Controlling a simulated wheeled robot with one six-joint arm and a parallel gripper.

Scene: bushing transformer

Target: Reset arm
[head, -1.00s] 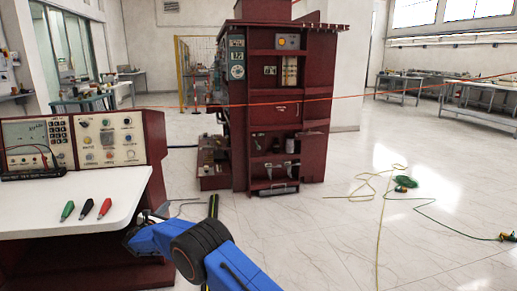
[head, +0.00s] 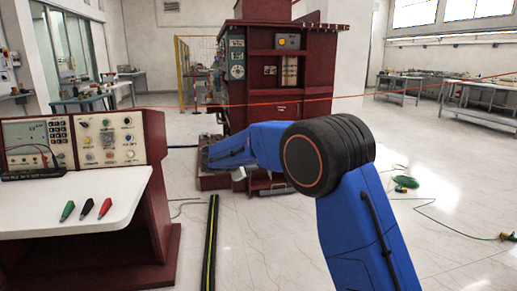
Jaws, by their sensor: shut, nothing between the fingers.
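My blue arm (head: 355,215) rises from the lower right, bends at a large black joint, and reaches left in front of the dark red cabinet (head: 290,110). A small grey part of my gripper (head: 238,174) shows below the forearm, in front of the cabinet's lower left. The gripper is shut and empty. Its fingers are mostly hidden by the forearm.
At the left stands a dark red console (head: 160,215) with a white top bearing green, black and red plugs (head: 87,207). A black-and-yellow strip (head: 210,240) lies on the floor. Workbenches (head: 478,105) stand at the back right. A green cable (head: 405,182) lies on the floor at the right.

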